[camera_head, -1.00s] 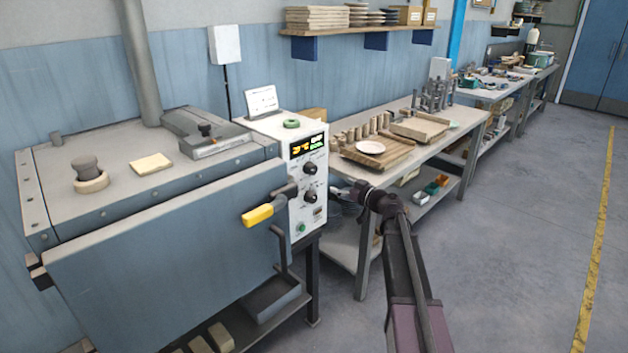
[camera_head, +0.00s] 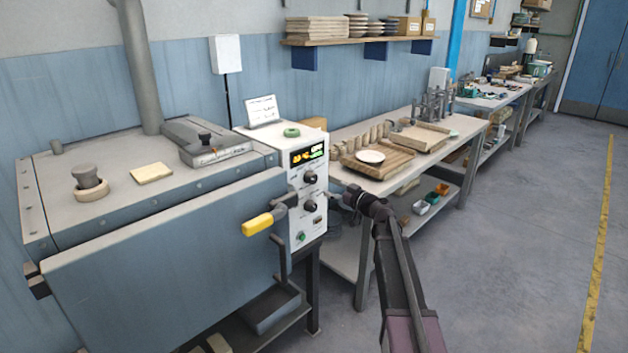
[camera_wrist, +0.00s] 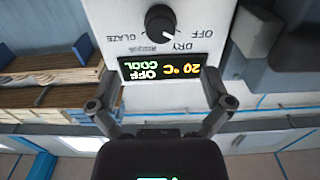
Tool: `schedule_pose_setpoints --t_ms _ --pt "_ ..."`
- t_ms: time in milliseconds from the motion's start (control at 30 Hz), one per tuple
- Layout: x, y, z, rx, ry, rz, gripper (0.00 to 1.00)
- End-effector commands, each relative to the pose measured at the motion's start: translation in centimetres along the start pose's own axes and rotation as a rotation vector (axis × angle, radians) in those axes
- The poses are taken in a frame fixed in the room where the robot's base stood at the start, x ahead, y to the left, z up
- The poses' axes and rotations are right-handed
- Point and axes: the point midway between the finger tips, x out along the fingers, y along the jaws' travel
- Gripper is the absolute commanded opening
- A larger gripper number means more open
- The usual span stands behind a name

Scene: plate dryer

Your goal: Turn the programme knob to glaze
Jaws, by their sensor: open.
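The programme knob (camera_wrist: 160,18) is black and round with a white pointer mark, on the white control panel (camera_wrist: 100,35). The wrist view is upside down. The printed words OFF, DRY, a small unclear word and GLAZE lie around the knob. Its pointer is on the OFF side, and the display (camera_wrist: 160,70) reads 20 °C, OFF and COOL. In the head view the programme knob (camera_head: 309,177) is the upper of two knobs. My gripper (camera_wrist: 159,78) is open and empty, its fingers apart in front of the display, not touching the knob. It also shows right of the panel (camera_head: 350,197).
A second black knob (camera_head: 310,206) and a green button (camera_head: 301,237) sit lower on the panel. A yellow-ended door handle (camera_head: 258,224) juts out left of it. A workbench (camera_head: 450,125) with wooden boards and a plate stands behind my gripper. Open floor lies right.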

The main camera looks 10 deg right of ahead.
Motion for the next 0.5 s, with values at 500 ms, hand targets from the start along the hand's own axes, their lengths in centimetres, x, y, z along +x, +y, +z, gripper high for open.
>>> schedule_pose_setpoints --t_ms 500 --pt "8.0 0.1 0.0 0.0 0.0 -0.001 1.0"
